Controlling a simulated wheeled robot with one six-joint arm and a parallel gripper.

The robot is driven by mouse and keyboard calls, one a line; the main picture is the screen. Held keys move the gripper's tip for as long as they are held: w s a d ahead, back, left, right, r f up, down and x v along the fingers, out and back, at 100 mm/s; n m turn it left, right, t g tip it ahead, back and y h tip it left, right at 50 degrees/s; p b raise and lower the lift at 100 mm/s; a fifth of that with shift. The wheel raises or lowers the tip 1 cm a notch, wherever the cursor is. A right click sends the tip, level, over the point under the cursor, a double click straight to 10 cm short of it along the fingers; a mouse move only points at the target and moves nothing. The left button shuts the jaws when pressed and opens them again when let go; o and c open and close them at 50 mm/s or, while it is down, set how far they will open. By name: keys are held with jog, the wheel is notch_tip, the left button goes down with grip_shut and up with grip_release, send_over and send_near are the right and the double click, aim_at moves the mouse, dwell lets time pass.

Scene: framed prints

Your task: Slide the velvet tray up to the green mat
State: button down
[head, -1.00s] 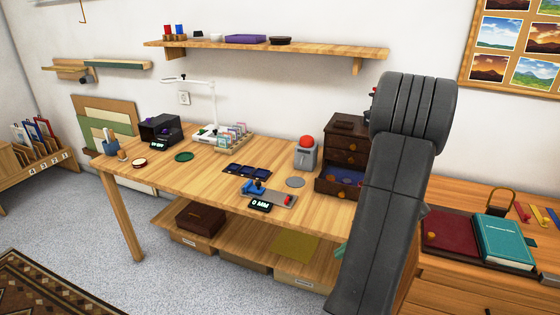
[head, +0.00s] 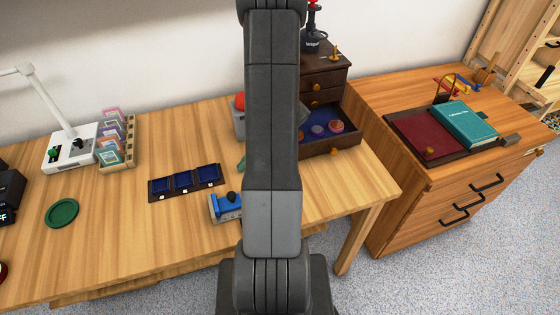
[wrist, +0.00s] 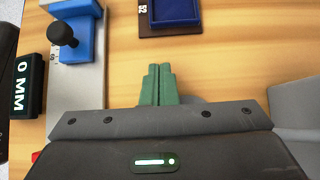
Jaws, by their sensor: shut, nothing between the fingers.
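The velvet tray (head: 161,197) is a flat dark brown strip with several blue velvet squares. It lies on the wooden table, and its near corner shows at the top of the wrist view (wrist: 160,30). The green mat (head: 62,213) is a round disc to the left of the tray, with bare wood between them. My gripper (wrist: 158,68) has green fingers closed together with nothing between them. It is just short of the tray's corner in the wrist view, apart from it in the picture. In the head view my arm hides most of the gripper.
A blue measuring slide (head: 226,202) with a black knob sits near the tray; its 0 MM display (wrist: 27,84) shows in the wrist view. An open drawer (head: 333,143) with discs stands right. A card rack (head: 118,145) and white lamp base (head: 70,150) stand behind.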

aim_at(159, 191)
jog(key=a, duration=0.4)
jog(key=shift+s+f, duration=0.2)
jog(key=shift+s, duration=0.15)
jog(key=shift+s+a+p, duration=0.1)
jog(key=shift+a+p, duration=0.2)
jog(key=shift+a, duration=0.1)
jog(key=s+a, duration=0.1)
jog(key=a, duration=0.5)
jog(key=s+a, duration=0.2)
jog(key=a, duration=0.3)
jog(key=s+a, duration=0.2)
jog(key=a, duration=0.4)
jog(key=shift+a+b, duration=0.35)
jog(key=d, duration=0.1)
jog(key=w+d, duration=0.1)
jog(key=d, duration=0.1)
jog(key=d+r, duration=0.1)
jog(key=d, duration=0.1)
jog(key=shift+w, duration=0.25)
jog(key=v, duration=0.8)
jog(key=shift+d+r, duration=0.15)
jog(key=shift+r, duration=0.05)
